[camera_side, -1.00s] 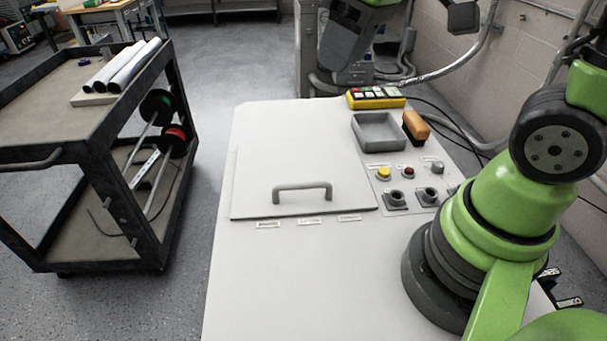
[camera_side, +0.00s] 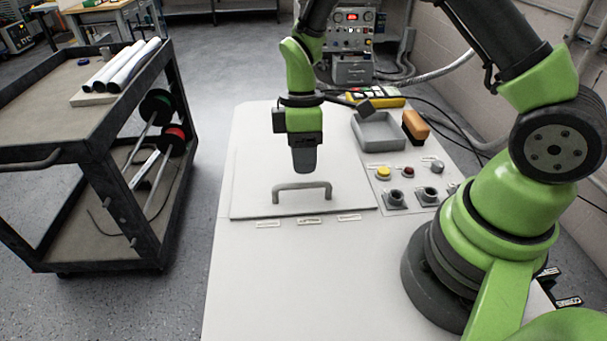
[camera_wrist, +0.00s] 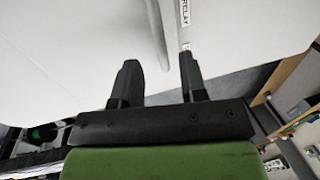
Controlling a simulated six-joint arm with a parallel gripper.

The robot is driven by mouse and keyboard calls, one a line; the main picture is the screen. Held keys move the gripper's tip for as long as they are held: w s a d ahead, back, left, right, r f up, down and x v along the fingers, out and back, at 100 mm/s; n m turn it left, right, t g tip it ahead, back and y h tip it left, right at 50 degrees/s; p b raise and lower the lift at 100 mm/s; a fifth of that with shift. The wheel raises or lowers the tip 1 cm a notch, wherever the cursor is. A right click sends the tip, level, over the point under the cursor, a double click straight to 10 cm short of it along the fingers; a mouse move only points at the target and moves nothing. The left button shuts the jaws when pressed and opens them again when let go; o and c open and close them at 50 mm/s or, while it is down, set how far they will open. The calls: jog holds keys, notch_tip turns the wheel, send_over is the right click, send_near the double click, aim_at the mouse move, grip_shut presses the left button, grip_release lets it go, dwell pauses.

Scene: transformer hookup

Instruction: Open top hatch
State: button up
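The top hatch (camera_side: 255,180) is a flat pale panel lying closed on the white cabinet top. Its grey U-shaped handle (camera_side: 302,187) stands near the front edge in the side view. My gripper (camera_side: 304,168) points down just above and behind the handle in that view, apart from it. In the wrist view my gripper (camera_wrist: 160,75) has its two dark fingers spread with nothing held between them. A pale, narrow raised strip runs down toward the gap between the fingers; I cannot tell whether it is the handle or the hatch edge. A label (camera_wrist: 185,12) reading RELAY lies beside it.
Right of the hatch are a grey tray (camera_side: 378,132), an orange-brown block (camera_side: 415,126), buttons and knobs such as a yellow button (camera_side: 383,172), and a yellow button box (camera_side: 385,101). A dark cart (camera_side: 85,150) stands left across a floor gap. The cabinet's front top is clear.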

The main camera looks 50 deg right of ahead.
jog(key=shift+s+a+f, duration=0.15)
jog(key=shift+f, duration=0.95)
jog(key=shift+s+a+f, duration=0.15)
jog(key=shift+f, duration=0.9)
grip_shut()
